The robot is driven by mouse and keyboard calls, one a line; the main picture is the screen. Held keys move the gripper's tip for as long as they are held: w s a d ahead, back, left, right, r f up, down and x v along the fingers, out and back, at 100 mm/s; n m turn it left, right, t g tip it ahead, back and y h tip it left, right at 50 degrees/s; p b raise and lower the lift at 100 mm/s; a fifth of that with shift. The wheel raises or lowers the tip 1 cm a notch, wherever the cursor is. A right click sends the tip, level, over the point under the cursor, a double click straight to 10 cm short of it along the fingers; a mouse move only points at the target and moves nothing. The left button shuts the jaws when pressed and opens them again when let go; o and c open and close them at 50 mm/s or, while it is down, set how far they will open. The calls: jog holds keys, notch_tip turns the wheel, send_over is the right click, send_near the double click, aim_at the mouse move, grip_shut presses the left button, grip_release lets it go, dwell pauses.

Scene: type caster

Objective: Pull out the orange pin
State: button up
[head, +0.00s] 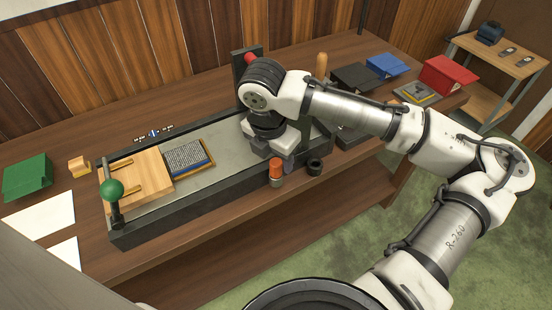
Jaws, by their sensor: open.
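The orange pin (275,169) stands upright at the front edge of the long dark machine bed (160,226), with a grey part below its orange cap. My gripper (273,156) is open, pointing down just above and behind the pin in the picture. Its dark fingers show to the left and right of the cap's upper end. I cannot tell whether they touch the pin. Nothing is seen held in the gripper. My wrist and hand hide part of the bed behind the pin.
A dark round knob (314,167) sits close right of the pin. A green ball-topped lever (113,190) stands at the bed's left end. A type block (187,157) and wooden board (138,178) lie on the bed. A dark post with a red top (249,57) rises behind my wrist.

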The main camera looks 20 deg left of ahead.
aim_at(276, 172)
jog(key=shift+w+f, duration=0.2)
jog(key=shift+f, duration=1.15)
jog(key=shift+c, duration=0.2)
grip_shut()
